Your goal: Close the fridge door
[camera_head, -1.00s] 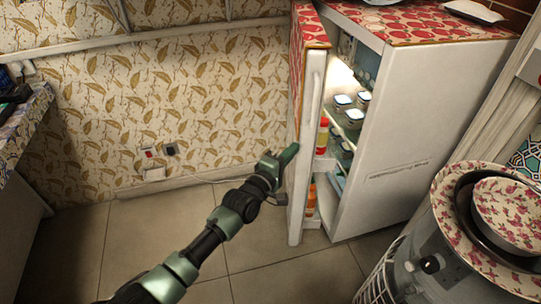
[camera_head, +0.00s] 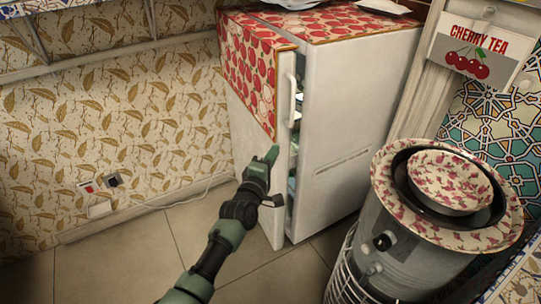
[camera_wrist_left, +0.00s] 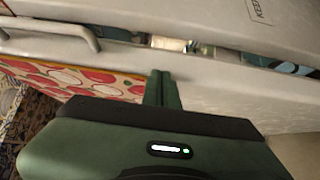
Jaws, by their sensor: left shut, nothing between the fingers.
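My left gripper (camera_head: 268,160) is shut and empty, at the outer face of the door, below the handle. In the left wrist view, the shut fingers (camera_wrist_left: 161,88) lie over the door's white lower face, and the gap with shelf contents (camera_wrist_left: 172,44) shows beyond. Contact cannot be told for certain. My right gripper is not in view.
A round metal samovar-like heater (camera_head: 410,240) with a floral bowl (camera_head: 450,182) on it stands at the right, near the fridge. Wall sockets and a cable (camera_head: 170,205) are at the left. The tiled floor (camera_head: 130,255) at the left is clear.

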